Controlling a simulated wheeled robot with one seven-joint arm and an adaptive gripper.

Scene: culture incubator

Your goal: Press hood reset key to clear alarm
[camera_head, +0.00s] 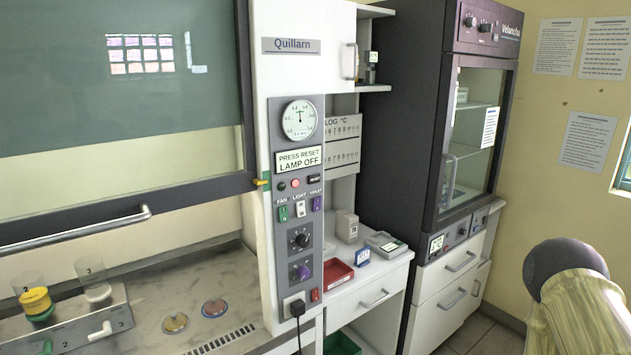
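The hood's control panel (297,215) is on the white column right of the sash. A small black key (315,179), its lettering apparently reading RESET, sits below the display. The display (299,159) reads "PRESS RESET LAMP OFF". Left of the key are a red round lamp or button (295,183) and a dark round one (282,186). Below are the fan switch (283,214) in green, the light switch (300,209) in white and a violet switch (317,203). A round gauge (299,119) is above the display. My gripper is not in view, and nothing covers the key.
The glass sash (110,80) is raised partway, with a bar handle (75,229) along its front. Dishes and cups stand inside the hood. A red tray (336,273) lies on the white counter to the right. A dark incubator (409,110) stands beyond it. Floor shows at lower right.

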